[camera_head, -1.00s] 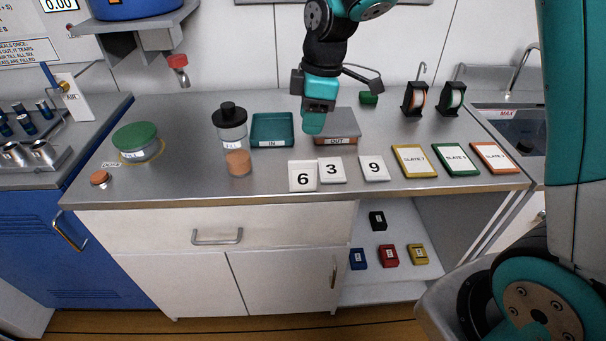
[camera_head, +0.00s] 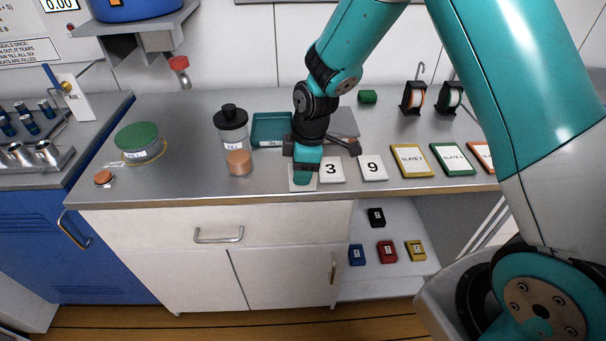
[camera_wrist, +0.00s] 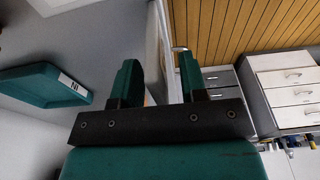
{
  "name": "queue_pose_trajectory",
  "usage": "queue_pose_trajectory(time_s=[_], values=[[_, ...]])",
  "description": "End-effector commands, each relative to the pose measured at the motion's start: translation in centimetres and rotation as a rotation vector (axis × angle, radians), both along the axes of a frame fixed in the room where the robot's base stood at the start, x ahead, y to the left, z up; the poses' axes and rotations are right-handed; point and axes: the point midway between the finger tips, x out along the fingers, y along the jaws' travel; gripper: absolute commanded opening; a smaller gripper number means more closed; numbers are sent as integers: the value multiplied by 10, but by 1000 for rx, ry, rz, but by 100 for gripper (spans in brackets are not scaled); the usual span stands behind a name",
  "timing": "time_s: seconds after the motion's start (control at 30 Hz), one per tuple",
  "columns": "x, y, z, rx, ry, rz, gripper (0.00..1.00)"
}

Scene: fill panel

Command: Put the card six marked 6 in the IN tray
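The white card six (camera_head: 302,188) lies at the counter's front edge, left of card 3. My gripper hides its number and most of its face, leaving a pale border. My gripper (camera_head: 303,179) is pointed down over the card, and I cannot tell whether it touches it. In the wrist view my gripper (camera_wrist: 160,82) has its two fingers apart, with no card clearly seen between them. The teal IN tray (camera_head: 270,126) is behind and left of my gripper, looks empty, and shows at left in the wrist view (camera_wrist: 40,88).
Card 3 (camera_head: 331,170) sits close right of card six, then card 9 (camera_head: 373,168). A dark-lidded bottle (camera_head: 232,136) stands left of the tray. The grey OUT tray (camera_head: 344,122) is partly hidden behind my arm. Framed slates (camera_head: 411,161) lie at right.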

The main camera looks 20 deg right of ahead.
Motion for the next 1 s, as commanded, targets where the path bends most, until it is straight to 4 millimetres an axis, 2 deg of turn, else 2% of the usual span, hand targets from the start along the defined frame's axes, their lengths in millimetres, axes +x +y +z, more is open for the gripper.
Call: queue_pose_trajectory(time_s=[0.13,0.3,0.77,0.87,1.0], values=[[0,0,0,0,-1,0,39],[0,0,0,0,0,0,0],[1,0,6,1,-2,0,0],[1,0,16,2,-5,-1,0],[2,0,45,3,-8,0,0]])
